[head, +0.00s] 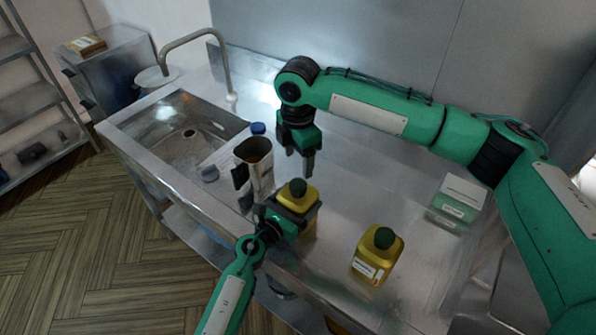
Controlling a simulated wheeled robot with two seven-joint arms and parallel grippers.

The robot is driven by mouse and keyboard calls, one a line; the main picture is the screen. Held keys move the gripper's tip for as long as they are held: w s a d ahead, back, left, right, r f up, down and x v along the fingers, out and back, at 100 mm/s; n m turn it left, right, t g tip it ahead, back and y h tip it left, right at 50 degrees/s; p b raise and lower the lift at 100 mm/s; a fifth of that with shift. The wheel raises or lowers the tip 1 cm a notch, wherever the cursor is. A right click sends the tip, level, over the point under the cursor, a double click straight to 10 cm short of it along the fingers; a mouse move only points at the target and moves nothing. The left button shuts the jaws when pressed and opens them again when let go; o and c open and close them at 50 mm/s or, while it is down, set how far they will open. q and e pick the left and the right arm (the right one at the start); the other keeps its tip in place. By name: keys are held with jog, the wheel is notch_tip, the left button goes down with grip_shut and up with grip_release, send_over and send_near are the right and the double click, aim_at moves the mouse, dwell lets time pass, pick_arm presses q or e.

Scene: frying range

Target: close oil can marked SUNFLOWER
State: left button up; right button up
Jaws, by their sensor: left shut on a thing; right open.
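Two yellow oil cans with dark green caps are on the steel counter. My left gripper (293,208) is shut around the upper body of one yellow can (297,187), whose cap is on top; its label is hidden. The other yellow can (376,254) stands upright to the right with its cap on top and a white label on its front. The writing is too small to read, so I cannot tell which is marked SUNFLOWER. I cannot tell how tightly either cap sits. My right gripper (302,164) is open and empty, pointing down above the counter behind the held can.
A tall metal container (260,178) stands just left of the held can, with a blue cap (258,128) behind it. A small grey object (208,173) lies near the sink (182,142). A green and white box (457,198) stands at the right. The back middle counter is clear.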

jog(key=shift+r, duration=2.1)
pick_arm(q)
jog(key=o, duration=1.7)
jog(key=shift+o, duration=0.2)
jog(key=b+v, duration=0.2)
jog(key=v, duration=1)
jog(key=shift+s+a+f, duration=0.15)
jog(key=shift+s, duration=0.1)
jog(key=shift+s+a+b, duration=0.3)
jog(key=shift+s+a, duration=0.1)
jog(key=shift+s, duration=0.1)
pick_arm(e)
jog(key=shift+f, duration=1.35)
